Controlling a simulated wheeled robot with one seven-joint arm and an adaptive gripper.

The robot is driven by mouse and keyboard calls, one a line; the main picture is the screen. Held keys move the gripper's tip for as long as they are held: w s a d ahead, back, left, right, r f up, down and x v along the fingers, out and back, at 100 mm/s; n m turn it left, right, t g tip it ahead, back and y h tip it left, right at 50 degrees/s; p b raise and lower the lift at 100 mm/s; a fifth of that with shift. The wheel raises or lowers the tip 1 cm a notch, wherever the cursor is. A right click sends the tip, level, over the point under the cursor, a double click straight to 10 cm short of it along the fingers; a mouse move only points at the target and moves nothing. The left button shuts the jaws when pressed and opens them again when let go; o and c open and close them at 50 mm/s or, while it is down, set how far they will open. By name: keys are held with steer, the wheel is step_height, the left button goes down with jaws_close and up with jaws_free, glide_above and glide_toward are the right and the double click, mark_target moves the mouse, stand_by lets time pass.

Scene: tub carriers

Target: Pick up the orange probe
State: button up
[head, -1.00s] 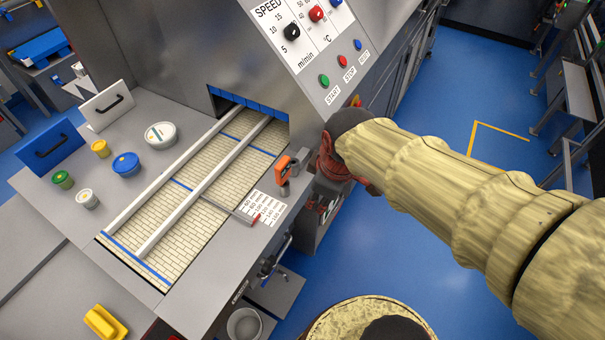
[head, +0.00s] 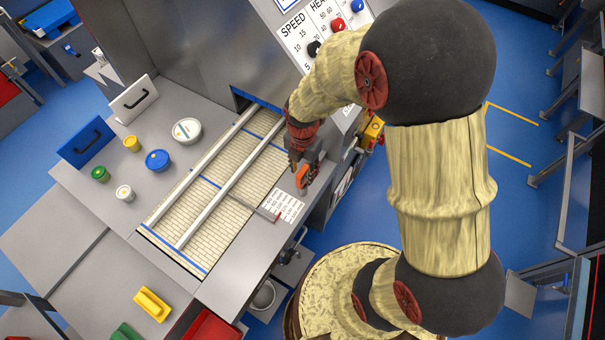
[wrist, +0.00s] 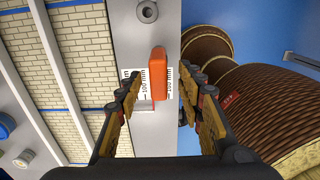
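The orange probe (head: 302,177) is at the right edge of the conveyor machine's grey top, by the printed mm scale card. In the wrist view the orange probe (wrist: 158,74) lies between the fingers, with gaps on both sides. My gripper (head: 297,162) is above and beside it in the head view, covering part of it. In the wrist view my gripper (wrist: 160,92) is open and empty, its two fingers spread to either side of the probe.
The belt (head: 214,192) with metal rails runs left of the probe. Several tubs, such as a blue-lidded one (head: 157,161), stand further left. The control panel (head: 318,38) rises behind. A yellow block (head: 151,304) lies at the lower left.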

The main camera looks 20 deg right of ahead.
step_height(320, 180, down, 7)
steer(key=shift+w+r, duration=0.15)
steer(key=shift+c, duration=0.8)
steer(key=c, duration=0.7)
jaws_close()
